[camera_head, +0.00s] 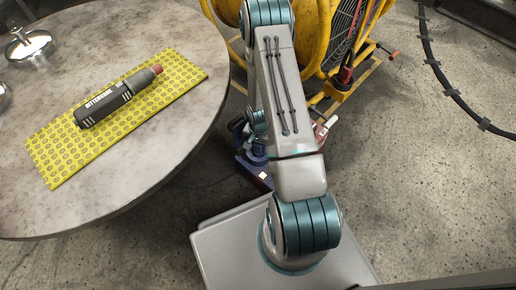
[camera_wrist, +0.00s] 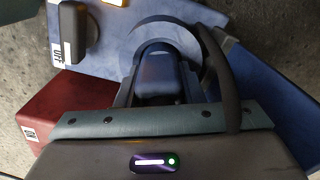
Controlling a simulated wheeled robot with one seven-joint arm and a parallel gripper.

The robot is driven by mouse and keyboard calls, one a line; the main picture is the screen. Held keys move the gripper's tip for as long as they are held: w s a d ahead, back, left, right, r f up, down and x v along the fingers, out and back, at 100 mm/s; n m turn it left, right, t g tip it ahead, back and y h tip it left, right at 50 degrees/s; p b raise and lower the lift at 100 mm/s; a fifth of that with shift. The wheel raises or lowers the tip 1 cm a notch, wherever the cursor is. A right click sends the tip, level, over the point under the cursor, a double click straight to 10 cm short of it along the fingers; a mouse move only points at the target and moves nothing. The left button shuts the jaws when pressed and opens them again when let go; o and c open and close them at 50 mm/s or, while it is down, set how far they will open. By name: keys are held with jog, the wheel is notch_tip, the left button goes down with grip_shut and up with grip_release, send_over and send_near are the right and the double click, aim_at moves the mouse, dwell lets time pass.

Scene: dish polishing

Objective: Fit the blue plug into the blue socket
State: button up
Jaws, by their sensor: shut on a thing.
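The blue plug (camera_wrist: 165,72) is between the dark fingers of my gripper (camera_wrist: 167,88), which is shut on it, in the wrist view. A dark cable curves down along its right side. The round blue socket (camera_wrist: 188,36) on a blue housing lies directly beyond the plug, and the plug covers much of it. I cannot tell how deep the plug sits in it or whether they touch. In the head view the blue housing (camera_head: 251,165) shows low on the floor behind my arm. My gripper and the plug cannot be made out clearly there.
A dark switch knob (camera_wrist: 72,30) with an OFF label stands left of the socket. A red block (camera_wrist: 62,105) is at left. In the head view, a round table (camera_head: 190,125) with a dark power tool (camera_head: 115,98) stands left, and a yellow reel (camera_head: 310,35) behind.

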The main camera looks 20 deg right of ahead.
jog(key=shift+f, duration=0.15)
jog(key=o, duration=1.1)
jog(key=shift+f, duration=0.15)
